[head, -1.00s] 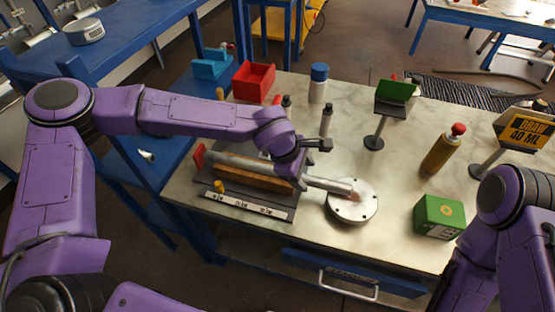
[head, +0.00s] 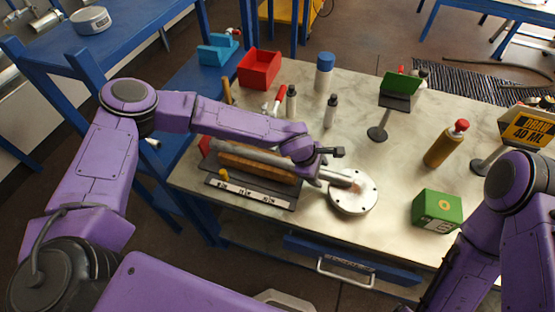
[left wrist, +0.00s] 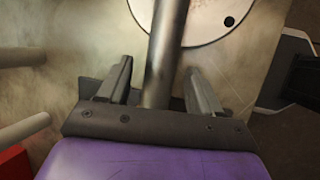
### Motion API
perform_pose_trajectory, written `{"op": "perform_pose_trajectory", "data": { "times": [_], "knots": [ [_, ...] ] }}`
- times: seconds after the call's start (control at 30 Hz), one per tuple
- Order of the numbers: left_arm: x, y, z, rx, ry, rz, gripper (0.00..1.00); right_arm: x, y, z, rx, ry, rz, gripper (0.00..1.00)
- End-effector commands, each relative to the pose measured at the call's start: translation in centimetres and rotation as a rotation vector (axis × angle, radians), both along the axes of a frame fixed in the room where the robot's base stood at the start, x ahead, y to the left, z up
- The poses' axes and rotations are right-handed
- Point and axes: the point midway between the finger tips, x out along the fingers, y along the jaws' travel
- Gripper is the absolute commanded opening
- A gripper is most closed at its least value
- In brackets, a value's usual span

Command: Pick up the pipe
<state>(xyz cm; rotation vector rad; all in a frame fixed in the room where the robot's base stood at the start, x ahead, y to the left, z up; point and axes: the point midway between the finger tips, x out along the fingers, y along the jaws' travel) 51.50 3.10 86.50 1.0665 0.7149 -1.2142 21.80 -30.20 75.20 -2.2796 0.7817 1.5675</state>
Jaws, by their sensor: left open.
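The pipe is a grey metal tube (head: 335,178) with a round, bolt-holed flange plate (head: 353,194) at its right end. Its left part lies along a wooden-sided rack (head: 250,168) on the bench. My left gripper (head: 328,160) is at the pipe near the flange and hides part of it. In the left wrist view the pipe (left wrist: 164,50) runs between the two spread fingers of the left gripper (left wrist: 158,75), with a gap visible on either side. The flange plate (left wrist: 192,18) is just beyond the fingertips. My right gripper is out of view.
A green box (head: 437,211) and an amber bottle with a red cap (head: 445,145) stand to the right. The bench between flange and green box is clear.

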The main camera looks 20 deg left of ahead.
Motion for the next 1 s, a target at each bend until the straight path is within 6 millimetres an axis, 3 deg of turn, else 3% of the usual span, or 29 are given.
{"op": "perform_pose_trajectory", "data": {
  "times": [0.07, 0.2, 0.27, 0.67, 1.0],
  "knots": [
    [0.0, 0.0, 0.0, 0.000, 0.000, 0.000, 0.61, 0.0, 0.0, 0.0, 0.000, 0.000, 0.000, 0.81],
    [0.0, 0.0, 0.0, 0.000, 0.000, -0.001, 0.16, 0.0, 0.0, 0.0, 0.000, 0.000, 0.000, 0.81],
    [0.0, 0.0, 0.0, 0.000, 0.000, -0.001, 0.00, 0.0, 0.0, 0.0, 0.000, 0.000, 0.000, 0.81],
    [0.2, 0.0, 0.9, -0.002, -0.007, -0.002, 0.00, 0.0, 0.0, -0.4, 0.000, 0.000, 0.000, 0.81],
    [0.1, 0.0, 7.9, -0.002, -0.008, -0.002, 0.00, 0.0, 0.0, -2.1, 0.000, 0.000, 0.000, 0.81]
  ]
}}
